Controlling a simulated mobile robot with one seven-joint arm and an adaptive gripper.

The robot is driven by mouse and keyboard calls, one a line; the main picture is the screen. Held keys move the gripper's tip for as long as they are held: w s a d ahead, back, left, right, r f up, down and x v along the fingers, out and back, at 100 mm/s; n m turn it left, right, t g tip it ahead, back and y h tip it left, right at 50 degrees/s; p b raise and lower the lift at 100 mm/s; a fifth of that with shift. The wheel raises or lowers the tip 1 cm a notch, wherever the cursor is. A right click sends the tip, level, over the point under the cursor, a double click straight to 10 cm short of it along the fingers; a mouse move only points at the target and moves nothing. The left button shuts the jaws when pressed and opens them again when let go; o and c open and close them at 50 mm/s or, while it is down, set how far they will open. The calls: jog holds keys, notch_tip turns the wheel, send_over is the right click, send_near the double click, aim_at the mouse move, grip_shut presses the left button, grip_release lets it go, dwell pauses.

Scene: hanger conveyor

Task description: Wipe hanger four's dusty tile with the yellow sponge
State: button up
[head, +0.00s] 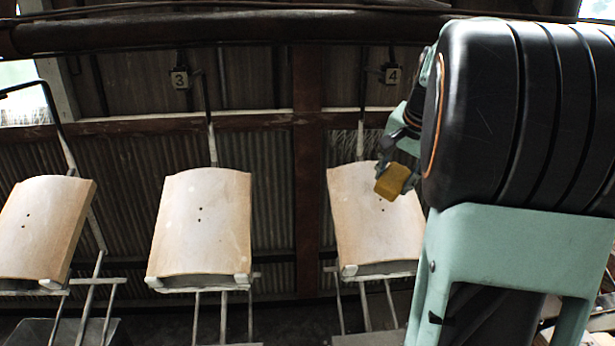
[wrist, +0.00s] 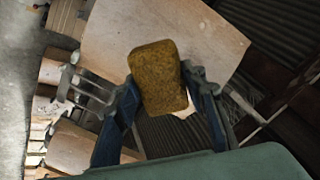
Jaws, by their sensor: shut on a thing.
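The yellow sponge (head: 392,181) is held in my gripper (head: 386,178), whose fingers are shut on its two sides. In the wrist view the sponge (wrist: 158,77) sits between the fingertips (wrist: 160,82). The tile below the number 4 plate (head: 391,74) is pale tan and curved, and hangs on a metal frame; the head view shows this tile (head: 368,225) behind and around the sponge. The sponge overlaps the tile's upper right part in the picture; I cannot tell whether they touch. My arm hides part of the right side. Dust is hard to make out.
Another curved tile (head: 203,225) hangs below the number 3 plate (head: 180,78), and one more tile (head: 45,228) hangs at the far left. Metal hanger rods and a dark overhead rail (head: 230,32) run above. A corrugated wall stands behind.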

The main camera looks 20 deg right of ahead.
jog(key=w+a+r+p, duration=0.1)
jog(key=w+r+p, duration=0.2)
jog(key=w, duration=0.5)
jog(key=shift+b+x, duration=1.25)
jog(key=shift+x, duration=1.85)
jog(key=shift+x, duration=0.95)
jog(key=shift+a+f+b, duration=0.1)
jog(key=shift+a+b, duration=0.05)
jog(key=shift+b, duration=0.15)
jog(key=shift+s+a+f+b, duration=0.1)
jog(key=shift+s+f+b, duration=0.3)
jog(key=shift+b, duration=0.25)
jog(key=shift+s+a+f+b, duration=0.1)
jog(key=shift+s+f+b, duration=0.05)
jog(key=shift+s+b, duration=0.4)
jog(key=shift+s+a+f+b, duration=0.2)
jog(key=shift+s+b, duration=0.2)
jog(key=shift+s, duration=0.45)
jog(key=shift+f, duration=0.1)
